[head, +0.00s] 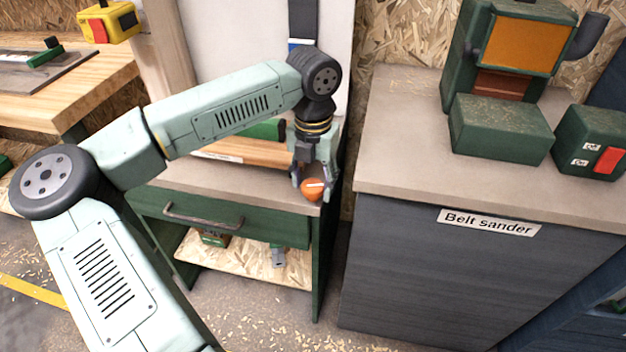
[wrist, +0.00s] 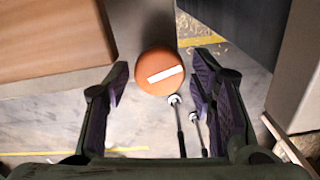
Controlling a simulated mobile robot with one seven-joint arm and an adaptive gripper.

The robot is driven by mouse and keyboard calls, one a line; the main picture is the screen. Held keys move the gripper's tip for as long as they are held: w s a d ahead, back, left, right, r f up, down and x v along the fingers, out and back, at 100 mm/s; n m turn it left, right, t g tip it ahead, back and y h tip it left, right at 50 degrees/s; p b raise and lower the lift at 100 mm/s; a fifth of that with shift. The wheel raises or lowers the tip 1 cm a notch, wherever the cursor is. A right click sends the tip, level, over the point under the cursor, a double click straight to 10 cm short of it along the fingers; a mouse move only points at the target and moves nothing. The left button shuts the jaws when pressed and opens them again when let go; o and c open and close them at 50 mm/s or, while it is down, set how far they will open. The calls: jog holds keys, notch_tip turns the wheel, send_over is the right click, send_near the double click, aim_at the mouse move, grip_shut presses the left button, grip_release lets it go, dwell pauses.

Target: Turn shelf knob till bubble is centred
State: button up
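The round orange knob (head: 313,190) with a white stripe sits at the front right corner of the cabinet top. It also shows in the wrist view (wrist: 160,84), its stripe tilted slightly up to the right. My gripper (head: 314,186) points down at the knob. In the wrist view my gripper (wrist: 163,72) is open, with its fingertips to either side of the knob and a gap on each side. A wooden board (head: 255,151), perhaps the shelf, lies left of the knob. It also shows in the wrist view (wrist: 50,40). I cannot make out a bubble in either view.
A green block (head: 264,130) stands behind the board, close to my arm. The belt sander cabinet (head: 470,260) is to the right, across a narrow gap. Below the top are a green drawer (head: 225,222) with a handle and a low chipboard shelf (head: 240,262).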

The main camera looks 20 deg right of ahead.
aim_at(313, 185)
jog(key=shift+o, duration=0.6)
jog(key=shift+r, duration=0.1)
notch_tip(313, 185, up, 12)
dwell(0.4)
